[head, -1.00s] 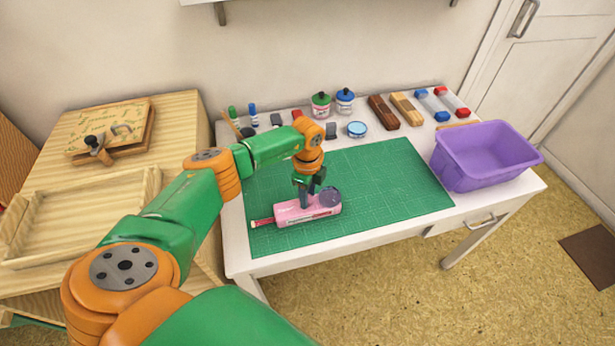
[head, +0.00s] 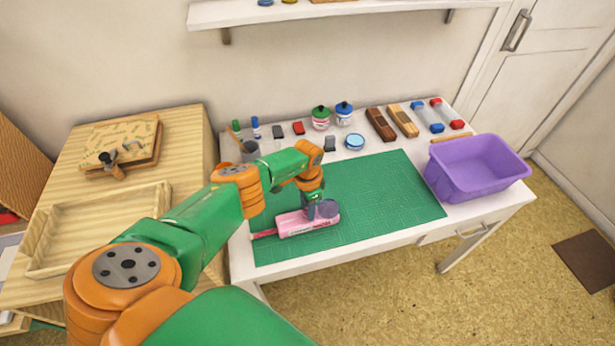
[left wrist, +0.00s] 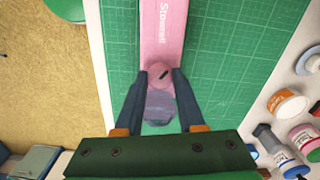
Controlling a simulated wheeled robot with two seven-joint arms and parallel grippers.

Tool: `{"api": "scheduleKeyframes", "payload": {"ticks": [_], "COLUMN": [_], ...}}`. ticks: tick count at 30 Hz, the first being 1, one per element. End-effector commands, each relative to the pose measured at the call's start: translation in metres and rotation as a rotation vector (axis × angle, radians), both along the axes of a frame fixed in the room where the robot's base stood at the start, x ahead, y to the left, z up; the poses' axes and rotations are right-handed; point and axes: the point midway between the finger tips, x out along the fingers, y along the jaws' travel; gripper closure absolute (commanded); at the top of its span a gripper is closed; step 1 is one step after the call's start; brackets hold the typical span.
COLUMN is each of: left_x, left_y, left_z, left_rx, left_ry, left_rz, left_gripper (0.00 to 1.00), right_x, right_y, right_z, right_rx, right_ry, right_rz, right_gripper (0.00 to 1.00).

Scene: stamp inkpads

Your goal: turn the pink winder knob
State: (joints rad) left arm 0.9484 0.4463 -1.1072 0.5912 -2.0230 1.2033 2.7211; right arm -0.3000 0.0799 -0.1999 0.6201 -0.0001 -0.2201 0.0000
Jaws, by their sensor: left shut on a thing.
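A pink case (head: 293,224) lies on the green cutting mat (head: 385,190), near its front left. My left gripper (left wrist: 160,76) is shut on the knob, one finger on each side. In the head view my gripper (head: 311,212) hides the knob. My right gripper is out of view.
A purple bin (head: 478,168) stands on the table's right. Jars (head: 321,118), a blue-lidded tin (head: 354,142), wooden blocks (head: 381,125) and a grey cup (head: 249,150) line the back. A wooden tray (head: 95,230) lies on the left cabinet. The mat's right half is clear.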

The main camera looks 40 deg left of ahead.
Motion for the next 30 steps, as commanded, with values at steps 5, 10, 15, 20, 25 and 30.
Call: {"api": "scheduleKeyframes", "payload": {"ticks": [5,10,15,20,25,30], "left_x": [0.0000,0.0002,0.0001,0.0001,0.0000,0.0000], "left_y": [-0.0001,-0.0001,0.0000,0.0003,0.0002,0.0002], "left_z": [0.0012,0.0006,0.0001,-0.0002,-0.0002,-0.0002], "left_rx": [0.000,0.001,0.001,0.001,0.001,0.001], "left_ry": [0.000,0.000,0.000,0.000,0.000,0.000], "left_rz": [0.094,0.154,0.185,0.195,0.195,0.194], "left_gripper": [1.00,1.00,1.00,1.00,1.00,0.54], "right_x": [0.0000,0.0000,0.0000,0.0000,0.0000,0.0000], "right_y": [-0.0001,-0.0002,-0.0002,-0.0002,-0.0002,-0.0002], "right_z": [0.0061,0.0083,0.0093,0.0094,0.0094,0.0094], "right_rx": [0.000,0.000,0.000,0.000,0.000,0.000], "right_ry": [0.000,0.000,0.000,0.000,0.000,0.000], "right_rz": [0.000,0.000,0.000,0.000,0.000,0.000], "right_gripper": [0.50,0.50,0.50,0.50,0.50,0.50]}}
